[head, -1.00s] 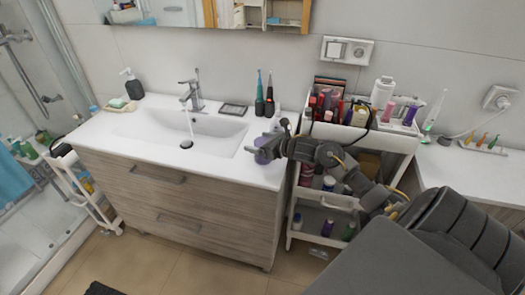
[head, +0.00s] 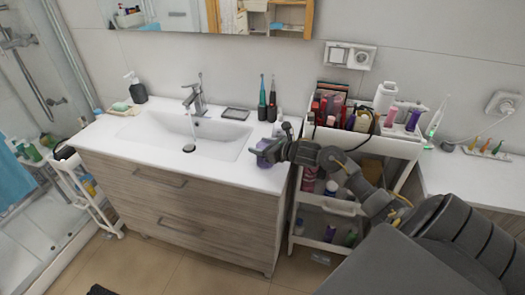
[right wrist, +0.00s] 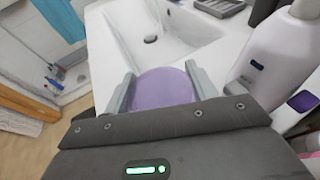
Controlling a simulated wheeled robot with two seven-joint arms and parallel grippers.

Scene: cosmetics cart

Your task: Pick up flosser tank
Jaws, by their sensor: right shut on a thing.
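The flosser tank (head: 262,159) is a small translucent purple container at the right front corner of the white sink counter. In the right wrist view the purple tank (right wrist: 163,88) sits between the two grey fingers, touching both. My right gripper (head: 270,150) reaches in from the right and is shut on the tank. I cannot tell whether the tank touches the counter. A white flosser body (right wrist: 277,55) stands just right of the gripper in the right wrist view. My left gripper is not in view.
The sink basin (head: 215,137) with running water lies left of the gripper. A white cart (head: 365,148) full of cosmetics is close on the right, under my arm. The counter's front edge is near.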

